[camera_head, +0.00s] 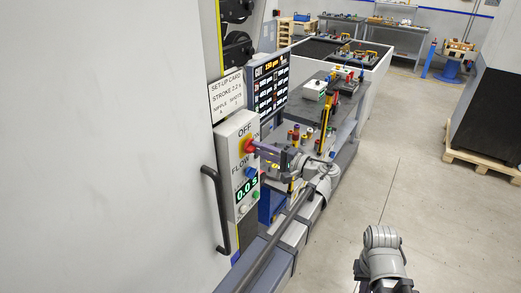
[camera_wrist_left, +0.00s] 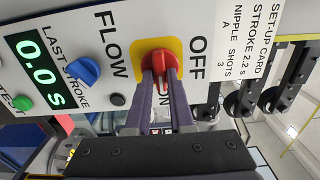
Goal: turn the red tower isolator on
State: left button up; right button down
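The red isolator handle (camera_wrist_left: 162,68) sits on a yellow plate on a pale control panel (camera_head: 226,150), between the printed words OFF and ON. In the head view the red handle (camera_head: 249,147) is partly hidden by my gripper. My left gripper (camera_head: 256,147) reaches it from the right. In the left wrist view its two purple fingers (camera_wrist_left: 161,80) lie on either side of the handle, close against it. The handle's far end is visible between the fingertips. My right arm shows at the lower right of the head view; its gripper is out of frame.
Below the handle on the panel are a blue FLOW knob (camera_head: 251,172), a display reading 0.0 s (camera_head: 246,190) and a green button (camera_head: 255,195). A black door handle (camera_head: 215,210) stands left of the panel. A set-up card (camera_head: 227,94) hangs above. Open floor lies right.

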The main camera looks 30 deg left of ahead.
pick_arm(q)
jog(key=o, duration=0.4)
jog(key=shift+s+d, duration=0.15)
jog(key=shift+d, duration=1.85)
jog(key=shift+s+d, duration=0.15)
jog(key=shift+d, duration=1.8)
jog(key=s+d+f+m+h+b, duration=0.1)
jog(key=s+d+f+h+b, duration=0.15)
jog(key=f, duration=0.45)
jog(key=s+d+f+h+b, duration=0.2)
jog(key=s+f+h, duration=0.1)
jog(key=f, duration=0.4)
jog(key=s+d+f+m+h+b, duration=0.1)
jog(key=s+d+f+h+b, duration=0.15)
jog(key=f, duration=0.55)
jog(key=s+d+f+h+b, duration=0.1)
jog(key=s+d+f+h, duration=0.1)
jog(key=d+f+h, duration=0.1)
jog(key=s+d+f+g+h+b, duration=0.1)
jog(key=s+d+f+h, duration=0.2)
jog(key=d, duration=0.3)
jog(key=s+d+f+h+b, duration=0.1)
jog(key=s+d+f+h, duration=0.1)
jog(key=s+d+f, duration=0.1)
jog(key=shift+s+d+f+m+h, duration=0.1)
jog(key=shift+d+f+m+h, duration=0.1)
jog(key=shift+d+f, duration=0.25)
jog(key=shift+d+f+m+h, duration=0.2)
jog(key=shift+d, duration=0.45)
